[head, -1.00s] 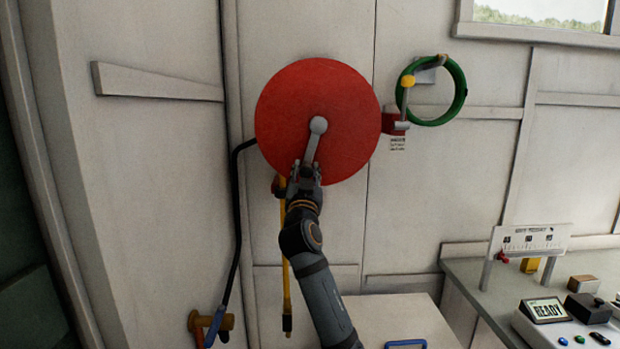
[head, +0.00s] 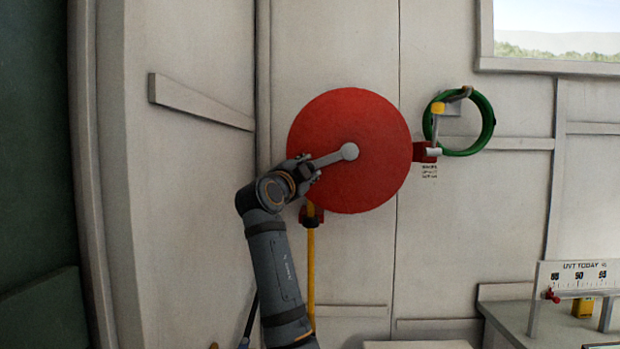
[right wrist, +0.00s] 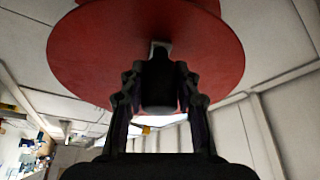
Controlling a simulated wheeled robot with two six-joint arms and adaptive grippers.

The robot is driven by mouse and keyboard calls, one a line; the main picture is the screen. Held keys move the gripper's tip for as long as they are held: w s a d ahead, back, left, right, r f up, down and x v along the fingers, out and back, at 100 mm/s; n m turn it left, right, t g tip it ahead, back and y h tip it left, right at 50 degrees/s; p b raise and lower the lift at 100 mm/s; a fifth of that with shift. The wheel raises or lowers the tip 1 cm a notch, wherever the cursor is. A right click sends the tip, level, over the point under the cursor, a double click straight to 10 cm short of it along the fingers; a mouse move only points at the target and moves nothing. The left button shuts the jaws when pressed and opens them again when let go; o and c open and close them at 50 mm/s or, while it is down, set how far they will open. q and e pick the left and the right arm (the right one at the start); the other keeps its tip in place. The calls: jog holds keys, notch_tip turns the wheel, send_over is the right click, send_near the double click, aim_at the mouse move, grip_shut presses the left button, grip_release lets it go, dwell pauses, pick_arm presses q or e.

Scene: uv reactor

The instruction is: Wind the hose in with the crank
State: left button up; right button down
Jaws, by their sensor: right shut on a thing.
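The red hose reel (head: 375,115) is a round disc on the white wall. Its grey crank (head: 332,158) runs from the hub at the middle out to the left and slightly down. My right gripper (head: 304,172) is shut on the crank's handle at the reel's left edge. In the right wrist view, the dark handle (right wrist: 158,85) sits between the two fingers, in front of the red disc (right wrist: 85,50). The yellow hose (head: 311,265) hangs straight down from below the reel. Its lower end is hidden behind my arm. My left gripper is not in view.
A green coil (head: 488,125) hangs on a wall bracket right of the reel, close to a red block (head: 420,152) at the reel's edge. A bench (head: 510,315) with a gauge panel (head: 572,275) stands at lower right. The wall left of the reel is mostly clear.

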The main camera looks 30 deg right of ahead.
aim_at(316, 139)
jog(key=r+m+p, duration=0.1)
jog(key=r, duration=0.1)
jog(key=r+m+g+p, duration=0.1)
jog(key=r+m+p, duration=0.3)
jog(key=shift+w+a+g+y, duration=0.15)
jog(key=shift+a+g+y, duration=0.15)
jog(key=shift+g, duration=0.1)
jog(key=shift+d+r+m+g+y+p, duration=0.2)
jog(key=shift+r+m+g+y+p, duration=0.15)
jog(key=shift+r+m+p, duration=0.8)
jog(key=shift+f+p, duration=0.25)
jog(key=shift+p, duration=0.05)
jog(key=c, duration=1)
grip_release()
jog(key=shift+f, duration=0.1)
jog(key=v, duration=0.7)
jog(key=shift+s+a, duration=0.2)
jog(key=shift+s, duration=0.05)
